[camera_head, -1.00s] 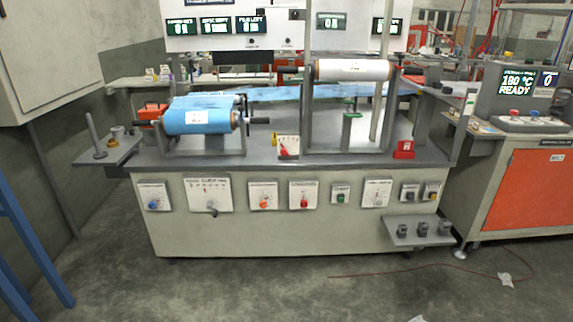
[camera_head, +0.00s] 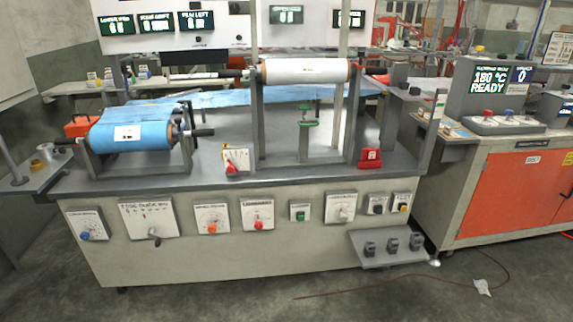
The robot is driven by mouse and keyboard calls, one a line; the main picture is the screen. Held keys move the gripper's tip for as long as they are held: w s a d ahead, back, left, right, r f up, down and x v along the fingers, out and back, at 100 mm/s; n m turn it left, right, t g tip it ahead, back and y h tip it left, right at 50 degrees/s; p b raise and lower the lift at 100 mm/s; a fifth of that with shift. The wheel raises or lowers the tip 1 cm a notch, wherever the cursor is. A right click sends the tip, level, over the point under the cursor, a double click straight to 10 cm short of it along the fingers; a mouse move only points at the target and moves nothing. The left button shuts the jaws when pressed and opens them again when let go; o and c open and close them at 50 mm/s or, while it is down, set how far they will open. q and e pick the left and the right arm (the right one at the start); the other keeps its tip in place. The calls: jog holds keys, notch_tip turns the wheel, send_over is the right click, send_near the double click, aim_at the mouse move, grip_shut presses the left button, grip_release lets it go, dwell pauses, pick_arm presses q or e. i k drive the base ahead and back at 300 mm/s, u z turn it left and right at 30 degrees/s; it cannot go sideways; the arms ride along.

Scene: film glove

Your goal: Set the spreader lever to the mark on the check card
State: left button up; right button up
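A small upright white scale plate (camera_head: 236,158) with a red-ended lever (camera_head: 232,167) stands on the grey bench top, left of the middle post; it may be the spreader lever. Its marks are too small to read. A wider white panel on the bench front (camera_head: 148,218) has a dark handle (camera_head: 154,237) hanging at its lower edge; its print is not clearly legible. I cannot make out which item is the check card. Neither of my grippers is in view.
A blue film roll (camera_head: 130,134) sits at the left of the bench and a white roll (camera_head: 306,70) is held higher up. A red block (camera_head: 370,157) stands right. An orange-fronted cabinet (camera_head: 516,190) is at the right. The floor in front is mostly clear.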

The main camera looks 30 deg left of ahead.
aim_at(231, 168)
jog(key=i, duration=0.95)
jog(key=u, duration=0.45)
